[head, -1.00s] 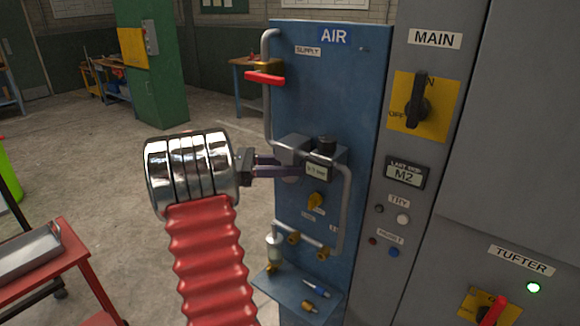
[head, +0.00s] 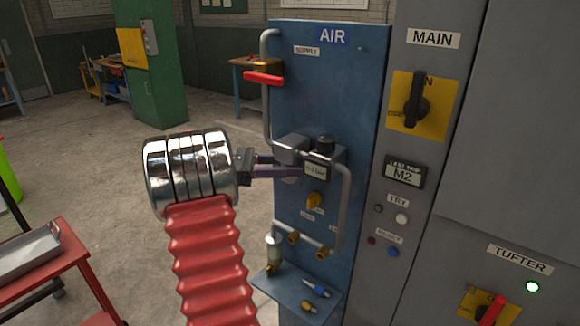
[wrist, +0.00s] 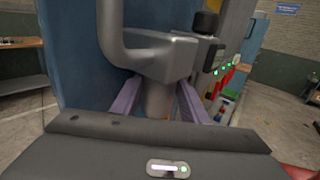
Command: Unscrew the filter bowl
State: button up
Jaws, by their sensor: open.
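The filter bowl (wrist: 158,98) is a grey cylinder hanging upright under the grey filter head (wrist: 155,55) in the wrist view. In the head view the filter head (head: 291,145) sits on the blue air panel, and the bowl below it is mostly hidden by my fingers. My gripper (head: 283,167) reaches in from the left at bowl height. In the wrist view my gripper (wrist: 158,105) is open, with one purple finger on each side of the bowl. Gaps show beside the bowl; contact cannot be told.
A regulator (head: 322,165) with a black knob adjoins the filter head on the right. Grey pipes (head: 345,210) run close around it. A red-handled supply valve (head: 265,78) is above. A small shelf (head: 290,292) below holds a clear-bodied part and small fittings. Open floor lies left.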

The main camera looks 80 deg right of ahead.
jog(key=shift+d, duration=0.1)
jog(key=shift+f, duration=1.7)
jog(key=shift+s+h, duration=0.1)
jog(key=shift+h, duration=0.2)
jog(key=shift+n+t+h, duration=0.5)
jog(key=shift+n+h, duration=0.6)
jog(key=shift+h, duration=0.1)
jog(key=shift+r+n+t+h, duration=0.15)
jog(key=shift+n+t+h, duration=1.3)
jog(key=shift+h, duration=0.65)
